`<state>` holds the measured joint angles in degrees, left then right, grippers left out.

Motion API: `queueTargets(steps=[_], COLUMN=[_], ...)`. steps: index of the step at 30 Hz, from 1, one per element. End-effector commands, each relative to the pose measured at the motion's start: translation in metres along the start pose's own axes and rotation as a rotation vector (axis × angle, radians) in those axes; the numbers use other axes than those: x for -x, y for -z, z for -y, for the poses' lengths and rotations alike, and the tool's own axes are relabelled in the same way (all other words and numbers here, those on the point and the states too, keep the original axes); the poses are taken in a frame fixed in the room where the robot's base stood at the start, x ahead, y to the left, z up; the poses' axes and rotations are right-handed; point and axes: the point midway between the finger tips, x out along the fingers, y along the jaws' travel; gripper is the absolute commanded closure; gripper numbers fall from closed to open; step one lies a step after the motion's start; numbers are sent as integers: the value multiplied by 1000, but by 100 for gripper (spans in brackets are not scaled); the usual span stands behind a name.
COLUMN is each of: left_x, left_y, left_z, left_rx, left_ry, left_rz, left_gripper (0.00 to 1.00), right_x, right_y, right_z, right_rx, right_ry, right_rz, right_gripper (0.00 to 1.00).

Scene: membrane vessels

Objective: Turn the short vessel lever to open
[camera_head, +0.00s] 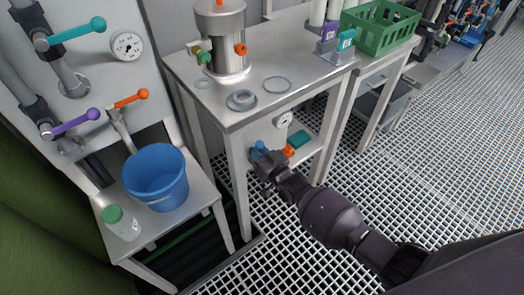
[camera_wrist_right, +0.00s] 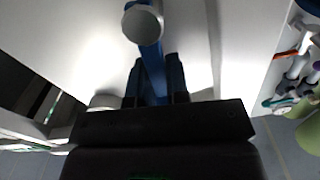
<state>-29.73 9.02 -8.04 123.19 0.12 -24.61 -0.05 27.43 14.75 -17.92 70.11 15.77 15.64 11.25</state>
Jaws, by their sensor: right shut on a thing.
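A blue lever (camera_wrist_right: 153,66) runs down from a round grey pivot (camera_wrist_right: 142,22) in the right wrist view. My right gripper (camera_wrist_right: 156,82) is shut on the blue lever, with one dark finger on each side. In the head view my right gripper (camera_head: 263,158) is at the front of the steel table, below its top, with the blue lever (camera_head: 258,146) at its tip. The gripper hides part of the lever there. I cannot tell from its look whether the lever stands open or closed. My left gripper is not in view.
A gauge (camera_head: 283,120), an orange handle (camera_head: 289,151) and a teal block (camera_head: 299,139) are close by. A steel vessel (camera_head: 222,40) stands on the table. A blue bucket (camera_head: 156,176) and a green-capped jar (camera_head: 121,223) stand at left. The grating floor (camera_head: 440,160) at right is free.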

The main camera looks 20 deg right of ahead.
Motion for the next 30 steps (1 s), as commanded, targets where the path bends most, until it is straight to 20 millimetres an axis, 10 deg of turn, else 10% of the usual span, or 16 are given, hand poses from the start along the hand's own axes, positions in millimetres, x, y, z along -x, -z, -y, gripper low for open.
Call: queueTargets(steps=[28, 30], left_x=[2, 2], left_y=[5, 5], left_z=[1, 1], left_rx=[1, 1], left_ry=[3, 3], left_rz=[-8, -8], left_gripper=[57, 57], right_x=[0, 0], right_y=[-2, -2], right_z=[10, 10], right_rx=[207, 207], right_ry=[1, 1], right_rz=[0, 0], right_gripper=[100, 77])
